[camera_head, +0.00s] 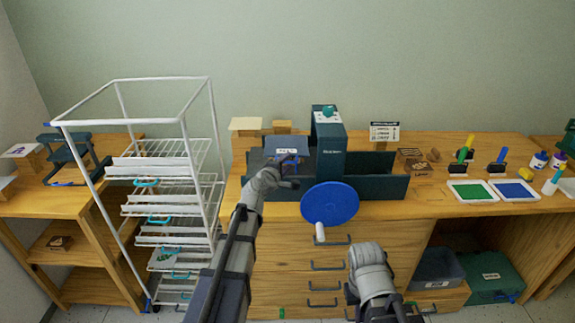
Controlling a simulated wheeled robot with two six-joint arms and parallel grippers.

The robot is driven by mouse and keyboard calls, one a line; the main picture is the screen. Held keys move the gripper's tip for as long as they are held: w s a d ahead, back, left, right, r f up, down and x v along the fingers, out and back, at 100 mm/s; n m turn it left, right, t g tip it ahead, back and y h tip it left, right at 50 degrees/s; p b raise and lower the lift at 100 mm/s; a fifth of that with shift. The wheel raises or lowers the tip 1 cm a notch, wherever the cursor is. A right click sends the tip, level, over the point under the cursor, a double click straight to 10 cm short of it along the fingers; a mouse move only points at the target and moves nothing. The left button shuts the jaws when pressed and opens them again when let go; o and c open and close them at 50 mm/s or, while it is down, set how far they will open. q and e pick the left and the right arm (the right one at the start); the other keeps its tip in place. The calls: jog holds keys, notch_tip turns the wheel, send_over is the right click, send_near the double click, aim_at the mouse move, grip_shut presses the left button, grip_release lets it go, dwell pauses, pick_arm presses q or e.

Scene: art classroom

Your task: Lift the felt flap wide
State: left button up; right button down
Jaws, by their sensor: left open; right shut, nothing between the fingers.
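A dark blue-grey flap-like piece (286,142) lies over the left part of the dark green press-like unit (331,150) on the counter. I take it for the felt flap; a small white label (287,152) is at its front. My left gripper (292,171) is open just in front of the flap's front right side. Whether a finger touches the flap cannot be told. My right gripper (350,297) is low at the bottom centre, in front of the drawers, shut and empty, mostly hidden by its wrist.
A blue disc (330,203) with a white stem shows between my arms and covers part of the counter edge. A white wire drying rack (160,147) stands left. Green (472,191) and blue (514,190) ink trays lie right.

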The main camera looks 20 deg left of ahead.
pick_arm(q)
jog(key=shift+w, duration=0.35)
jog(key=shift+s, duration=0.1)
jog(key=shift+c, duration=0.3)
grip_shut()
dwell(0.8)
